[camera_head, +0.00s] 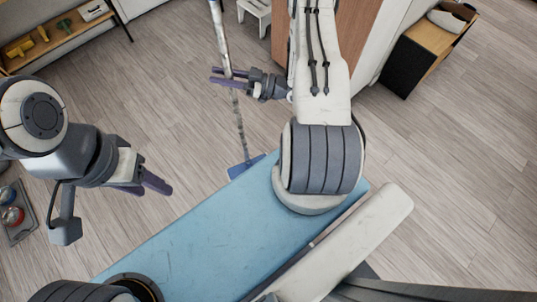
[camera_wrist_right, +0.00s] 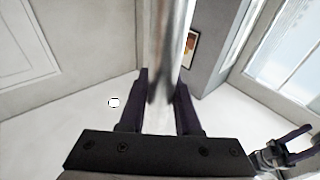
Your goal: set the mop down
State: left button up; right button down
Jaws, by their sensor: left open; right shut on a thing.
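The mop (camera_head: 239,127) has a long, thin pale handle and a blue head (camera_head: 245,166) low down, partly hidden behind my blue base top. My right gripper (camera_head: 222,77) is shut around the handle at its upper part and holds the mop nearly upright. In the right wrist view, the handle (camera_wrist_right: 165,60) runs between the two dark fingers of the right gripper (camera_wrist_right: 162,100). My left gripper (camera_head: 157,183) is open and empty, well to the left of the mop. Whether the mop head touches the floor is hard to tell.
A wooden shelf (camera_head: 60,42) with small yellow and green items stands at the upper left. A white stool (camera_head: 255,14) is at the top. A wood-topped black cabinet (camera_head: 428,50) stands at the upper right. A grey tray (camera_head: 22,222) with jars is at the left edge. Wood floor between is clear.

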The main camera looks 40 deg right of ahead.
jog(key=w+d+f+m+t+h+b, duration=0.1)
jog(key=d+f+m+t+h+b, duration=0.3)
jog(key=d+b, duration=0.7)
jog(key=w+d+f+m+h+b, duration=0.25)
jog(key=d+f+h+b, duration=0.3)
jog(key=d+b, duration=0.6)
jog(key=w+d+f+m+t+h+b, duration=0.15)
jog(key=d+f+m+h+b, duration=0.35)
jog(key=d+b, duration=0.65)
jog(key=w+a+f+n+b, duration=0.1)
jog(key=w+a+f+b, duration=0.2)
jog(key=w+a+f, duration=0.4)
jog(key=shift+a+f+n+t+h+b, duration=0.35)
jog(key=shift+a+f+t+h+b, duration=0.1)
jog(key=shift+a+f, duration=1)
jog(key=shift+d+f, duration=0.2)
jog(key=shift+f, duration=0.05)
jog(key=c, duration=0.6)
grip_release()
jog(key=shift+f, duration=0.1)
